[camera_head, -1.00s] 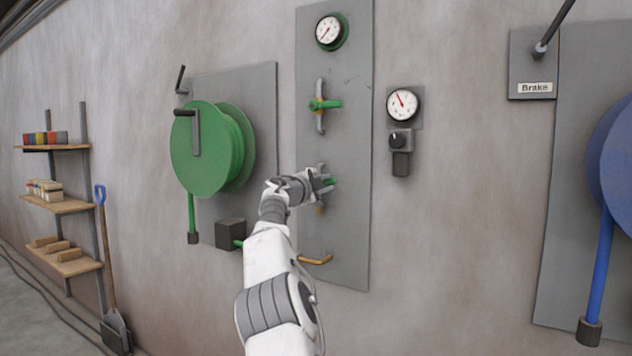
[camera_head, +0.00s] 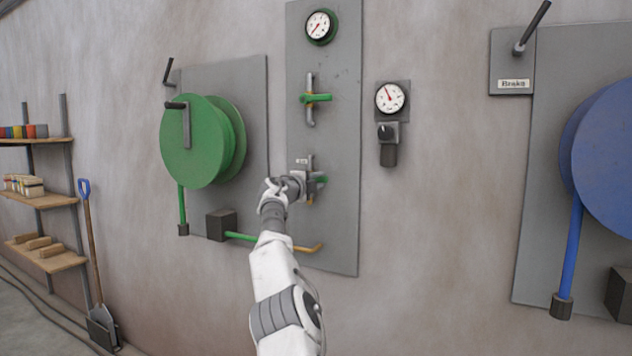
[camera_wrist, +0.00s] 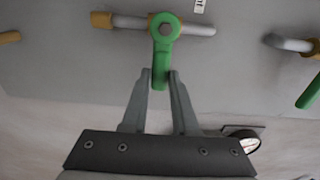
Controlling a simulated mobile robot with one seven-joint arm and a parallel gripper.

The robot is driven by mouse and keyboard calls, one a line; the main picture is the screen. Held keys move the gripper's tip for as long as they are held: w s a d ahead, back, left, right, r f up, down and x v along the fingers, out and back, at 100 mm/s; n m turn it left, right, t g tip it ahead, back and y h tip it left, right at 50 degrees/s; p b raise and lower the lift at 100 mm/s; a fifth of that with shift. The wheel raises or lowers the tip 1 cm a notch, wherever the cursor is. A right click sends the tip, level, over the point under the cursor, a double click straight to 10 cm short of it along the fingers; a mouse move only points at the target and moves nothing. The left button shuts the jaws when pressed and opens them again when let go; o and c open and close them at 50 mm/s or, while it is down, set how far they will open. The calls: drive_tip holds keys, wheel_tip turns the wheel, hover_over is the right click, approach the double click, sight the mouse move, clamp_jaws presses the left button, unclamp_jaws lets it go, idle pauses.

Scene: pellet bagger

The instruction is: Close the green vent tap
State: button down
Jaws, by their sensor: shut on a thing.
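The green vent tap (camera_head: 321,180) is the lower of two green-handled taps on the grey panel, partly hidden by my gripper in the head view. In the wrist view its green lever (camera_wrist: 163,45) sits on a grey pipe with an ochre end and lies across that pipe. My gripper (camera_wrist: 160,76) is shut on the lever's free end, one finger on each side. In the head view my gripper (camera_head: 311,183) reaches the tap from the left. A small label (camera_head: 302,161), too small to read, sits by the tap.
The upper tap (camera_head: 316,98) has its green lever across its pipe. A green-rimmed gauge (camera_head: 320,26) is above it. A green reel (camera_head: 195,142) hangs left, and a gauge with a knob (camera_head: 390,98) right. An ochre-ended pipe (camera_head: 308,249) runs below my gripper.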

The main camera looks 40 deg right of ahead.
drive_tip(key=shift+f, duration=0.1)
idle(0.4)
drive_tip(key=c, duration=0.7)
unclamp_jaws()
